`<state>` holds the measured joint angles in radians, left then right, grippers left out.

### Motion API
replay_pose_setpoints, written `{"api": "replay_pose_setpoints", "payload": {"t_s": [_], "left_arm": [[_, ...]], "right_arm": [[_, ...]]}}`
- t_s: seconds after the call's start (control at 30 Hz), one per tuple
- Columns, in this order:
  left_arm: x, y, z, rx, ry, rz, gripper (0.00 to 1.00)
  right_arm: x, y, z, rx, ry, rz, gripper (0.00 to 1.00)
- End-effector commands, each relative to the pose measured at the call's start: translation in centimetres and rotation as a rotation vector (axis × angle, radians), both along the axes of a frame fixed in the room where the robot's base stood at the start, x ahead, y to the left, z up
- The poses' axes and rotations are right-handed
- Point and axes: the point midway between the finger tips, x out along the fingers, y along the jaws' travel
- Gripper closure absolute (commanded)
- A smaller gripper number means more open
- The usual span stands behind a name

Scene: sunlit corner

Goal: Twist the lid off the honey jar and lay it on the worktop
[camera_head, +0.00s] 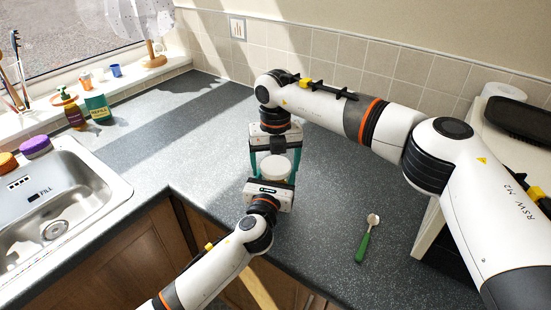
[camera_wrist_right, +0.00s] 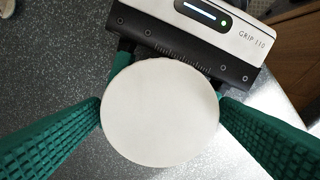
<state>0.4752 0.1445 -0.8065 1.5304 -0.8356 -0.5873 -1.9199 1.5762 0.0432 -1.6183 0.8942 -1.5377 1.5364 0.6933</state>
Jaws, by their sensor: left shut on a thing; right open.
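The honey jar's round white lid (camera_head: 275,166) shows over the worktop (camera_head: 320,205) in the head view. In the right wrist view the lid (camera_wrist_right: 160,112) is seen from straight above and hides nearly all of the jar. My left gripper (camera_head: 272,180) reaches in from the front and is shut on the jar below the lid. My right gripper (camera_head: 271,168) is above, pointing down, with its open teal fingers on either side of the lid. Whether the lid is still seated on the jar I cannot tell.
A green-handled spoon (camera_head: 367,238) lies on the worktop to the right. The sink (camera_head: 60,205), a purple sponge (camera_head: 35,147) and bottles are at the left. A white appliance (camera_head: 435,225) stands at the right. Clear worktop lies around the grippers.

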Motion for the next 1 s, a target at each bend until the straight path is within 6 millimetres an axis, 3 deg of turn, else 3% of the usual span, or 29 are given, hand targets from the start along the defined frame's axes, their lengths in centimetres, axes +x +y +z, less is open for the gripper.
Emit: {"api": "replay_pose_setpoints", "payload": {"t_s": [0.07,0.33,0.47,0.7,1.0], "left_arm": [[0.02,-0.01,0.13,0.0,-0.002,0.0,0.99],[0.02,-0.01,0.14,-0.001,-0.003,-0.001,0.99],[0.02,-0.01,0.14,-0.001,-0.003,-0.001,0.99],[0.02,-0.01,0.14,0.0,-0.002,0.0,0.99],[0.02,-0.01,0.13,0.0,-0.002,0.0,0.99]], "right_arm": [[0.0,-0.02,0.01,0.0,0.0,0.0,0.18],[-0.01,-0.01,0.03,0.0,0.001,0.0,0.62],[-0.01,-0.01,0.04,0.0,0.001,0.028,0.62],[-0.02,-0.01,0.06,0.001,0.001,0.261,0.62],[-0.02,-0.02,0.06,0.001,0.001,0.281,0.62]]}}
